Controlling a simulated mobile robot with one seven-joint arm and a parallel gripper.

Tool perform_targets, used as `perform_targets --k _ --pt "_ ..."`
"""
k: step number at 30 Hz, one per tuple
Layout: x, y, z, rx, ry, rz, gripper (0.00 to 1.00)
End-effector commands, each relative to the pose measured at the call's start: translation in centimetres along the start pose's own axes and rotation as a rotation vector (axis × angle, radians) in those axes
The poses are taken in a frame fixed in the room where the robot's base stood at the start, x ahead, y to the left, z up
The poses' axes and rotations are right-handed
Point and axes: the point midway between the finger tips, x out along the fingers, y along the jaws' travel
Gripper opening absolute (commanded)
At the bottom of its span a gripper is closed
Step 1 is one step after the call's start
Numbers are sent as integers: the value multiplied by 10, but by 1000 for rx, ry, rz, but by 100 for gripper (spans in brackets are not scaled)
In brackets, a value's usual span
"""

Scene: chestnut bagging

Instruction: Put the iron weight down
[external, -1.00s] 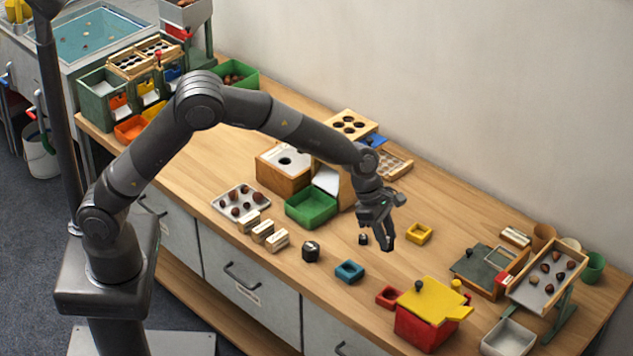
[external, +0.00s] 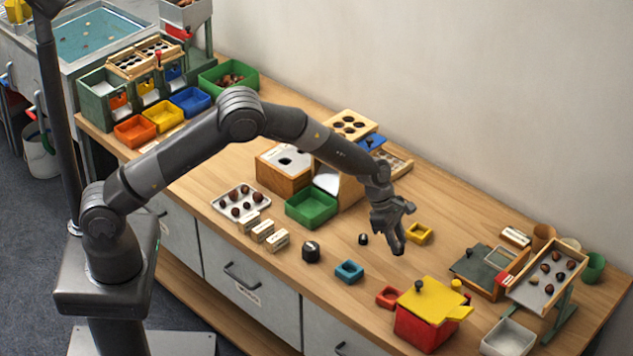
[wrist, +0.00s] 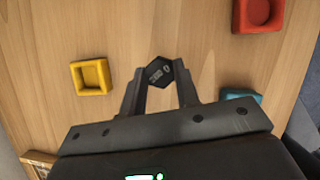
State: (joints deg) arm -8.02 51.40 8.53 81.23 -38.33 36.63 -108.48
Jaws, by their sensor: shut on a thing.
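My gripper (external: 400,243) hangs over the right half of the table, pointing down, just left of the yellow square dish. In the wrist view, my gripper (wrist: 160,85) is shut on a dark hexagonal iron weight (wrist: 160,72) with pale markings on its top, held between the fingertips. In the external view the held weight does not stand out from the dark fingers. I cannot tell whether its underside touches the wood. Two other dark knobbed weights stand on the table to the left: a small one (external: 363,239) and a larger one (external: 311,251).
Around my gripper are a yellow dish (external: 418,233), a blue dish (external: 349,271) and a red dish (external: 388,297). A red box with a yellow lid (external: 428,312) stands in front. A green bin (external: 312,207) is to the left. Bare wood lies behind and right of the yellow dish.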

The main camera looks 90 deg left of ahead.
Motion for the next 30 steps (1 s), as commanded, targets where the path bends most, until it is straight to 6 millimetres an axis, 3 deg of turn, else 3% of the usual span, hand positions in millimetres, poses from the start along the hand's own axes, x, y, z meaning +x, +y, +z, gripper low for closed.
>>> perform_targets --k 7,19,20,27,30 --pt "32 -1 -14 -1 2 -2 1" --pt "38 -1 -16 0 1 -1 1" --pt "37 -1 -16 0 1 -1 31" --pt "37 -1 -16 0 1 -1 50" --pt "37 -1 -16 0 1 -1 50"
